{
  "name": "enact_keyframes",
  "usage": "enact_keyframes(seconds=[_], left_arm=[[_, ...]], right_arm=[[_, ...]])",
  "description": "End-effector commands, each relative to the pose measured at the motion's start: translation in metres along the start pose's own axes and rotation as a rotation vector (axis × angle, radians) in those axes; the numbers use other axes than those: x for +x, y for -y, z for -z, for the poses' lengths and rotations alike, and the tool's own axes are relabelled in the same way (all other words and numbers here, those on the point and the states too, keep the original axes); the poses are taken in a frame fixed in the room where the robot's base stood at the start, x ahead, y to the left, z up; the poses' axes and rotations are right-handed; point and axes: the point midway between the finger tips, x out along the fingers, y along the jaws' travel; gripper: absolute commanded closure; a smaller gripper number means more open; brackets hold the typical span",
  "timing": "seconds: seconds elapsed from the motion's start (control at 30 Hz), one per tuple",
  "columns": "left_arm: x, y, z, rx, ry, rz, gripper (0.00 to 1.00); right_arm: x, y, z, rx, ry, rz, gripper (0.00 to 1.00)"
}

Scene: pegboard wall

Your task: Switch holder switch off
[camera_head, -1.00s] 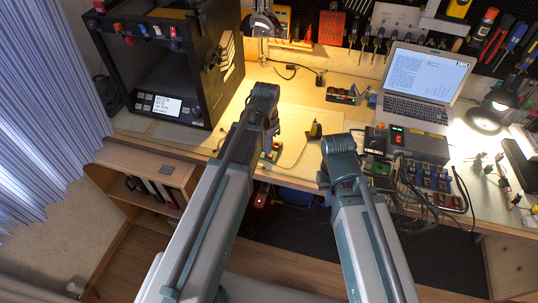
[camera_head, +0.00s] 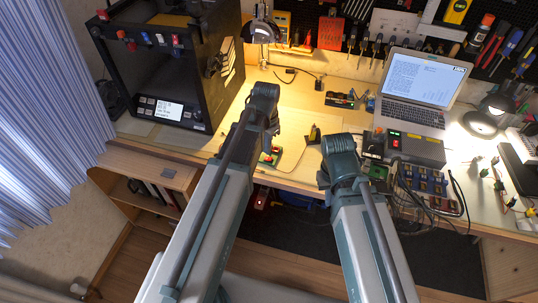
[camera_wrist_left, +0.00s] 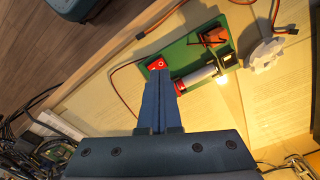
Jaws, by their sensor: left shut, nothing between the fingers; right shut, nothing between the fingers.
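A green board (camera_wrist_left: 195,55), the switch holder, lies on the desk in the left wrist view. It carries a red switch (camera_wrist_left: 156,63) at one end, a silver cylinder, a lit small bulb and a brown block. In the head view the board (camera_head: 266,159) is partly hidden behind my left arm. My left gripper (camera_wrist_left: 160,76) is shut and empty. Its blue fingertips appear right beside the red switch; I cannot tell whether they touch. My right gripper (camera_head: 324,178) is shut and empty, mostly hidden below its wrist, near the front desk edge.
A black 3D printer (camera_head: 150,65) stands at the left and a laptop (camera_head: 421,85) at the back right. A grey power box (camera_head: 415,150) with cables is right of my right arm. A small yellow-black object (camera_head: 314,134) stands between the arms. A grey knob (camera_wrist_left: 268,54) lies beside the board.

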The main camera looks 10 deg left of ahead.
Motion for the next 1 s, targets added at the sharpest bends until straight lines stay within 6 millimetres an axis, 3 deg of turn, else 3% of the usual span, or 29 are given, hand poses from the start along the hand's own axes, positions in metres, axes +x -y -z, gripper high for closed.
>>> enact_keyframes(seconds=[0.47,1.0], left_arm=[[-0.040,0.000,0.000,0.000,0.000,0.000,1.00],[-0.040,0.000,0.000,0.000,0.000,0.000,1.00]], right_arm=[[-0.039,-0.004,-0.002,0.000,0.000,0.000,1.00],[-0.039,-0.004,-0.002,0.000,0.000,0.000,1.00]])
